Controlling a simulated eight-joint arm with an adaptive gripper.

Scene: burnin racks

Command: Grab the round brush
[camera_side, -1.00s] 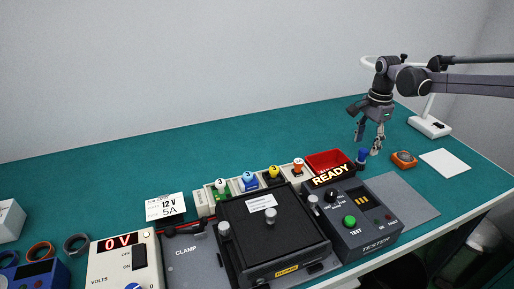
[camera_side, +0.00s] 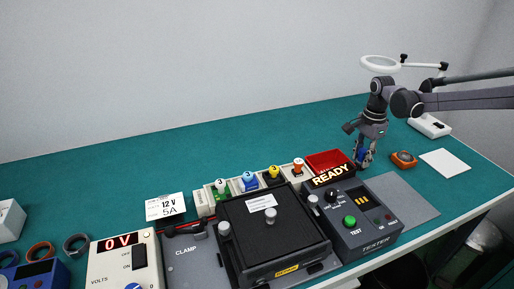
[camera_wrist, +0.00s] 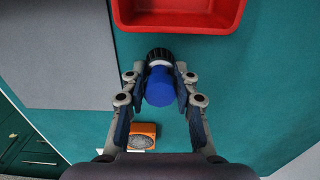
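The round brush (camera_wrist: 159,88) has a blue handle, a pale collar and a dark bristled end. In the wrist view it sits between the fingers of my gripper (camera_wrist: 162,80), in front of the red tray. The finger pads lie against both sides of the blue handle, with no clear gap. In the side view my gripper (camera_side: 364,160) is low over the green bench, behind the tester's right end. Only a bit of blue shows there between the fingers, which hide most of the brush.
The red tray (camera_wrist: 124,20) is close to the brush. An orange block with a grey top (camera_side: 404,158) is to the right. The tester with the READY sign (camera_side: 362,221) stands in front, beside a grey mat (camera_side: 408,205). A ring lamp (camera_side: 380,62) stands behind my arm.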

